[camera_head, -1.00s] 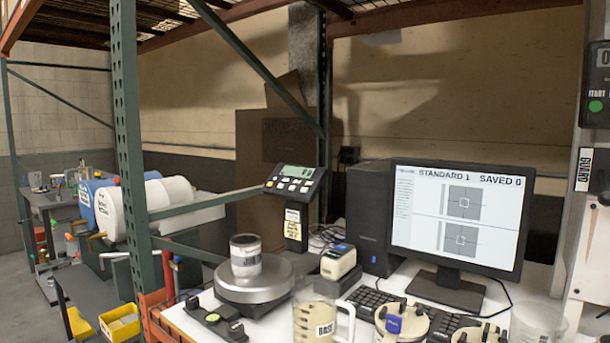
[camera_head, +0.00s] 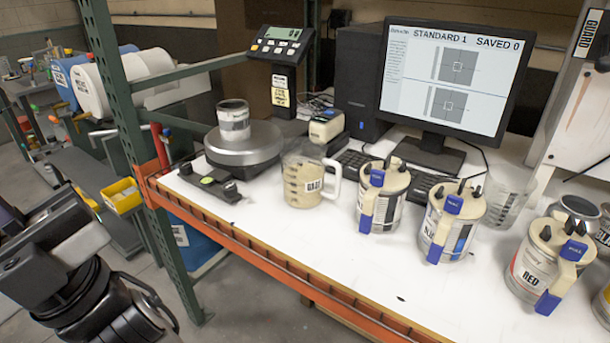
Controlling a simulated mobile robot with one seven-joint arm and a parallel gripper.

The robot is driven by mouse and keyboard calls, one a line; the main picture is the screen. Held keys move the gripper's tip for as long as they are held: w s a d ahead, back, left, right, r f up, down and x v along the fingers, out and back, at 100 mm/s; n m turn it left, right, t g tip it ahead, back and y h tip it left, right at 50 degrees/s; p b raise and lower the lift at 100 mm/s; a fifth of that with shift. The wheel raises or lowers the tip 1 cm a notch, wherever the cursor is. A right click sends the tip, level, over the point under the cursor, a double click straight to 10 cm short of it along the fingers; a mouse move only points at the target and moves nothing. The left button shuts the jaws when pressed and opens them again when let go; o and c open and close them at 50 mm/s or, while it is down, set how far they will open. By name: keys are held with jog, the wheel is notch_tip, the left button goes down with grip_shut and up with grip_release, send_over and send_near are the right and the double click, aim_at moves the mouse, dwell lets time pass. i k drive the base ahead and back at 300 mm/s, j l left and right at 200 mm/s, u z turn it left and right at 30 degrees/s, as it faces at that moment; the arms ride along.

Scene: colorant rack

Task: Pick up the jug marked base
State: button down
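The jug marked base (camera_head: 303,182) is a clear jug with a white handle on its right side and beige content. It stands upright on the white bench near the front edge, right of the round scale. My arm shows at the lower left, off the bench and well left of the jug. Its end points out of the picture or is hidden, so I do not see the gripper's fingers. Nothing is touching the jug.
The scale (camera_head: 243,150) bears a small can (camera_head: 233,120). Several colorant cans, including one marked red (camera_head: 540,268), stand right of the jug. An empty clear jug (camera_head: 505,200) stands behind them. A green post (camera_head: 125,120) and an orange bench edge (camera_head: 270,262) lie between arm and bench.

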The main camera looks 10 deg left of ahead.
aim_at(304, 161)
jog(key=i+j+z, duration=0.1)
jog(key=j+z, duration=0.15)
jog(key=z, duration=0.15)
jog(key=j+z, duration=0.25)
jog(key=z, duration=0.15)
jog(key=i+j+z, duration=0.1)
jog(key=j+z, duration=0.3)
jog(key=l, duration=0.1)
